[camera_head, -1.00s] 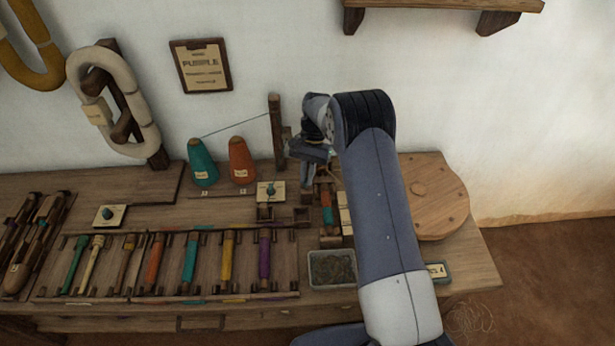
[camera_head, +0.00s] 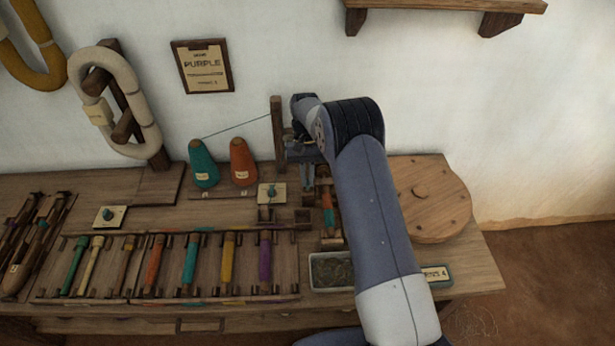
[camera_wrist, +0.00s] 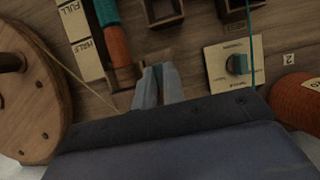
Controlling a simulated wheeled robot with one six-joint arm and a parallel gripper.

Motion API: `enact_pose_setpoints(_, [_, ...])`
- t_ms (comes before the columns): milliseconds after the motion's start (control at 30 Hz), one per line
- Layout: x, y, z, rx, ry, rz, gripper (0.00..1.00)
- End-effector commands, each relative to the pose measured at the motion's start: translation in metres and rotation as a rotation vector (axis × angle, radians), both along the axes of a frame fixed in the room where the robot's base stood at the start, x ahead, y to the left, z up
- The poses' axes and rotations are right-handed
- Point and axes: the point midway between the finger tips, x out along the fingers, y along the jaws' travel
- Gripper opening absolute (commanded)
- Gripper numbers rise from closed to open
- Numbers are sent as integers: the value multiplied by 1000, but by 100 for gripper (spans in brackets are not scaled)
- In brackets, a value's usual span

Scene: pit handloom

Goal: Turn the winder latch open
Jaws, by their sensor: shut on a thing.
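My gripper (camera_wrist: 159,86) is shut at the near end of the bobbin winder, with its two fingertips close together in the wrist view. The winder latch is hidden between and under the fingers, so how far it is turned cannot be told. The winder holds a bobbin (camera_wrist: 117,43) wound in orange and teal, just left of the fingers in the wrist view. In the head view my gripper (camera_head: 308,180) points down beside the upper end of this bobbin (camera_head: 328,208), partly covered by my arm.
A round wooden wheel (camera_head: 430,195) stands right of my arm. Teal (camera_head: 204,165) and orange (camera_head: 243,163) yarn cones stand to the left, with a thread running to a wooden post (camera_head: 278,130). A plate with a teal knob (camera_wrist: 237,64) lies close by. Several bobbins fill a front rack.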

Motion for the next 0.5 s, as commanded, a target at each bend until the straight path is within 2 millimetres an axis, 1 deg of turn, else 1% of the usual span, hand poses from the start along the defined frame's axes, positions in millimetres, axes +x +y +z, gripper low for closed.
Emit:
enact_pose_setpoints(233, [0, 0, 0, 0, -2, 2, 0])
enact_pose_setpoints(267, [0, 0, 0, 0, -2, 2, 12])
enact_pose_setpoints(500, [0, 0, 0, 0, -1, 0, 32])
